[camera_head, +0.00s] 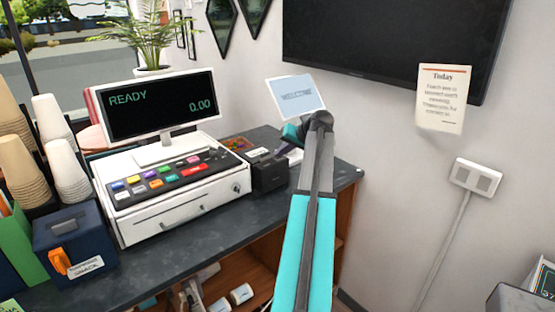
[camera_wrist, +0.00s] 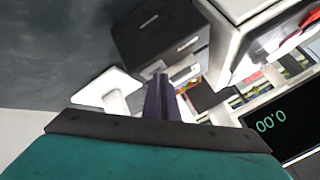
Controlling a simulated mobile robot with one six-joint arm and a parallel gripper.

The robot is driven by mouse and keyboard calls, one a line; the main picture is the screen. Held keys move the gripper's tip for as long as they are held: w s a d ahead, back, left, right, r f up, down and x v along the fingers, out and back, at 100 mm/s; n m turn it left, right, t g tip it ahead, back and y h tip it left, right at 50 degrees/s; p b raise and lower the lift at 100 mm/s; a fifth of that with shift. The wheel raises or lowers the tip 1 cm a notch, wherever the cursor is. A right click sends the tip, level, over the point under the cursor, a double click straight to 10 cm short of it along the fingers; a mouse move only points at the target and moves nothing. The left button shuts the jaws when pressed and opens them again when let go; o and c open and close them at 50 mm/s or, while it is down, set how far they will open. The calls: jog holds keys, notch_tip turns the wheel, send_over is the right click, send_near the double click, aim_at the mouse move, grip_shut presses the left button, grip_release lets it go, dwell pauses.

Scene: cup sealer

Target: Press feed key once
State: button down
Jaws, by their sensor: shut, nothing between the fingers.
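A small black box-shaped device (camera_head: 268,172), which looks like a receipt printer, stands on the dark counter just right of the white cash register (camera_head: 175,210). It also shows at the top of the wrist view (camera_wrist: 155,38), with a light strip on its near side. I cannot make out a key marked feed in either view. My gripper (camera_wrist: 160,82) is shut and empty. In the wrist view its dark purple fingers point towards the black device, with no clear contact. In the head view my arm partly hides the gripper beside the device.
The register carries coloured keys and a screen (camera_head: 160,105) reading READY 0.00. A tilted white display (camera_head: 296,96) stands behind my gripper. Cup stacks (camera_head: 65,160) and a dark blue box (camera_head: 75,245) are at left. The wall and a black screen (camera_head: 390,45) are behind.

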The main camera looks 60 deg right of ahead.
aim_at(281, 159)
jog(key=shift+r, duration=0.15)
jog(key=shift+r+p, duration=0.45)
jog(key=shift+r, duration=0.25)
jog(key=shift+r, duration=0.1)
notch_tip(281, 159, up, 5)
jog(key=shift+f+p, duration=0.1)
jog(key=shift+p, duration=1.15)
dwell(0.5)
